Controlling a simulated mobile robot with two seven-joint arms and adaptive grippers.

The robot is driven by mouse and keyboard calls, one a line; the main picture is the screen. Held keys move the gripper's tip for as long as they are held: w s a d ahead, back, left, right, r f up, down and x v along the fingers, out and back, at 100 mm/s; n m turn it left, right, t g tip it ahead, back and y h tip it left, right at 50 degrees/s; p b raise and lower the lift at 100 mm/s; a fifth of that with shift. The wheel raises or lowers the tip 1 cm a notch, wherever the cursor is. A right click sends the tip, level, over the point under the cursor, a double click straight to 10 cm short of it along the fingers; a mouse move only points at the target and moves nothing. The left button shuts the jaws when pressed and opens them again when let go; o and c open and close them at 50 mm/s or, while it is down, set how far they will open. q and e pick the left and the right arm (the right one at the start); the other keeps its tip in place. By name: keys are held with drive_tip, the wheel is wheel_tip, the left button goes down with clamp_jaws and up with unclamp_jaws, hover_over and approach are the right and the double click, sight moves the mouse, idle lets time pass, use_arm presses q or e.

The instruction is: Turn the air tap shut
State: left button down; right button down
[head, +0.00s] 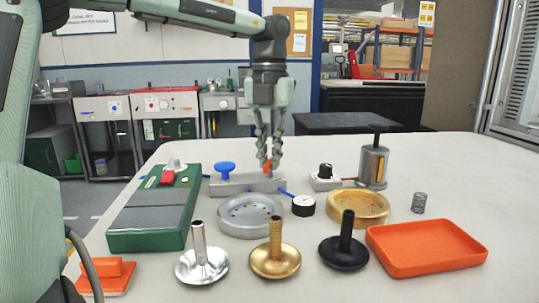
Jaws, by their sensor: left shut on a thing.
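A grey metal block (236,186) lies near the back middle of the table. A small orange handle (267,167) at its right part appears to be the air tap's; its turn angle is hard to tell. A blue knob (223,168) stands at the block's left part. My left gripper (268,161) points straight down over the block, its fingers shut on the orange handle and hiding much of it. My right gripper is not in view.
A green box (150,224) stands left of the block, a silver dish (250,232) in front. A dial gauge (303,205), black-knobbed unit (325,178), grey canister (373,165) and brass ring (358,222) are right. Stemmed parts and an orange tray (425,265) fill the front.

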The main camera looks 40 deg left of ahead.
sight(269, 161)
use_arm(q)
drive_tip(key=m, duration=1.2)
drive_tip(key=shift+r+m, duration=0.1)
drive_tip(key=shift+m, duration=0.3)
idle(0.3)
drive_tip(key=c, duration=1.6)
unclamp_jaws()
wheel_tip(269, 161, up, 12)
